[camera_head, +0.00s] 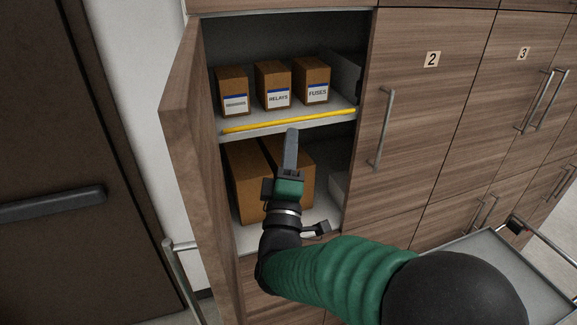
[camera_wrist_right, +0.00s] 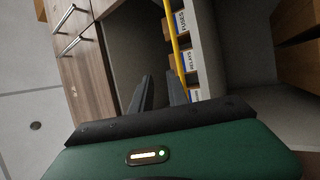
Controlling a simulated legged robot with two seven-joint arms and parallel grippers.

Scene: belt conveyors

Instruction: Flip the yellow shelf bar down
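The yellow shelf bar (camera_head: 250,127) runs along the front edge of the upper shelf (camera_head: 262,132) in the open cabinet, in front of several small boxes. In the wrist view the bar (camera_wrist_right: 173,40) runs down from the top and passes behind the fingertip on the right. My right gripper (camera_head: 291,132) is just below the middle of the bar, fingers pointing up towards it. In the wrist view its two fingers (camera_wrist_right: 160,77) stand apart with nothing between them. I cannot tell whether a finger touches the bar. My left gripper is out of view.
Small labelled boxes (camera_head: 272,87) stand on the upper shelf. Large brown boxes (camera_head: 246,175) stand below it, behind my right arm. The open cabinet door (camera_head: 195,150) bounds the left side, closed door 2 (camera_head: 415,110) the right. A grey tray (camera_head: 520,275) is at lower right.

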